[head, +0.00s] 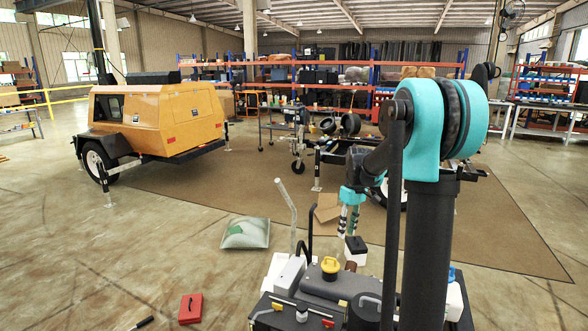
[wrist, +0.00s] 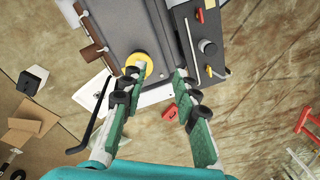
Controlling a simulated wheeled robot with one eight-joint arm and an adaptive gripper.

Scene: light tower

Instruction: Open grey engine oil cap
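A dark grey engine (head: 325,284) stands low in front of me; it also shows at the top of the wrist view (wrist: 150,30). A round yellow cap (head: 330,268) sits on top of it, and in the wrist view this cap (wrist: 140,62) is partly behind the left finger. A dark round knob (wrist: 207,47) is on the engine's right part. I cannot tell for certain which part is the grey oil cap. My gripper (wrist: 157,74) is open and empty, pointing at the engine with its green fingers spread. In the head view my gripper (head: 350,219) hangs above and behind the engine.
A red box (head: 191,308) and a black tool (head: 141,323) lie on the floor to the left. A green-white bag (head: 246,233) lies behind them. A yellow trailer unit (head: 165,115) stands at the back left. Open floor lies at the left.

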